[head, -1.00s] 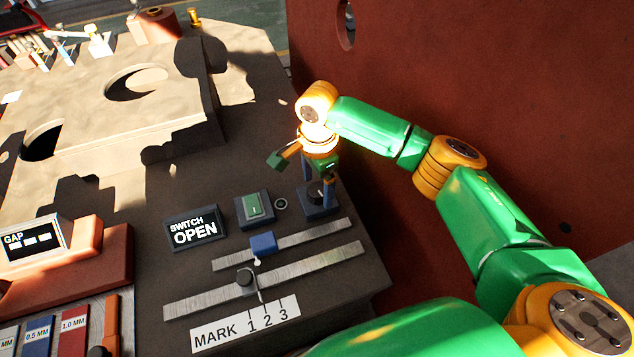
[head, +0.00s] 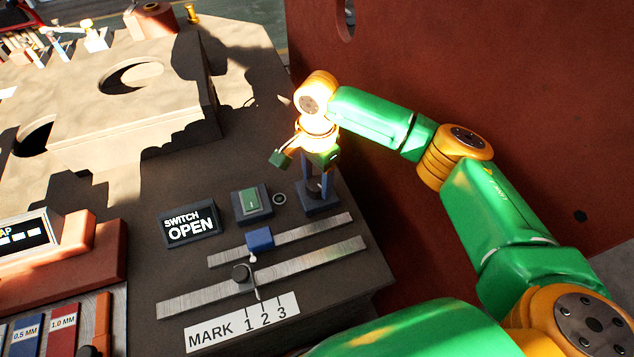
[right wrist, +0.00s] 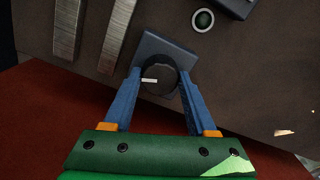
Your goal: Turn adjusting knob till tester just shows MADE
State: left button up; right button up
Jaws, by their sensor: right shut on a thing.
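The adjusting knob (right wrist: 160,76) is a dark round knob with a white pointer line, on a blue block (right wrist: 172,45). My right gripper (right wrist: 160,82) is shut on it, with a blue finger on each side. In the head view the right gripper (head: 317,180) points down at the block, and its fingers partly hide the knob. The pointer line points left in the right wrist view. The tester display (head: 190,225) reads SWITCH OPEN. My left gripper is not in view.
A green switch (head: 252,200) and a small round indicator (head: 279,198) sit left of the knob block. Two metal strips, a blue slider (head: 260,239) and a MARK 1 2 3 label (head: 243,322) lie nearer. A dark red wall (head: 450,70) stands to the right.

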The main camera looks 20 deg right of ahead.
aim_at(317, 183)
jog(key=o, duration=1.4)
jog(key=shift+c, duration=0.2)
notch_tip(317, 183, up, 7)
jog(key=shift+r+b, duration=0.1)
jog(key=shift+b, duration=0.3)
dwell(0.3)
